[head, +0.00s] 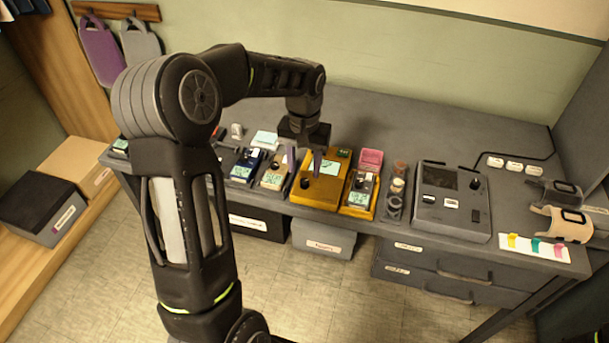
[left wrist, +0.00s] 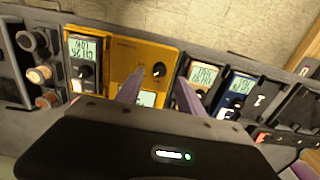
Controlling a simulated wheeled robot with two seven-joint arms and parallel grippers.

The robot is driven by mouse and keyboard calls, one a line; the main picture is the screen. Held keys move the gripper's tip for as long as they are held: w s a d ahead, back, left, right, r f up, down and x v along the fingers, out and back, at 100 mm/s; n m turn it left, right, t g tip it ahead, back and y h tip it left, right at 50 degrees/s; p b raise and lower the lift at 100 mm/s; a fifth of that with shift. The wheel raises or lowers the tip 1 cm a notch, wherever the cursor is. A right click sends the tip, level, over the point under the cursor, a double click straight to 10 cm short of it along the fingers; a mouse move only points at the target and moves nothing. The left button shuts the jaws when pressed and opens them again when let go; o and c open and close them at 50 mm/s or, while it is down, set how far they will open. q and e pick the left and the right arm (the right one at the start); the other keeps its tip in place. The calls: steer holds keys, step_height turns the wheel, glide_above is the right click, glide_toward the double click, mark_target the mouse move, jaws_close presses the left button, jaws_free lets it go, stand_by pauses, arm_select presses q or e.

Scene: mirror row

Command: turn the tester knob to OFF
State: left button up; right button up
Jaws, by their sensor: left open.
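A large yellow tester (head: 314,193) stands among a row of smaller meters on the grey bench. It has a black knob (head: 305,183) and a small display. The left wrist view shows the same yellow panel (left wrist: 118,52) with its round black knob (left wrist: 159,69) and a pale mark on it. My left gripper (head: 304,162) is open and empty above the yellow tester. In the left wrist view its two purple fingers (left wrist: 160,86) are spread, with the knob beyond and between their tips, apart from them. The knob's lettering is too small to read. My right gripper is out of view.
Close neighbours are a small yellow meter (head: 360,194), a beige meter (head: 275,176) and a blue meter (head: 246,166). A grey console (head: 453,212) with a screen and its own knob stands to the right. Open bench top lies behind the row.

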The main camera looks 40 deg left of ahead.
mark_target(304, 181)
arm_select(q)
steer(key=shift+f, duration=2.15)
steer(key=shift+c, duration=0.5)
jaws_close()
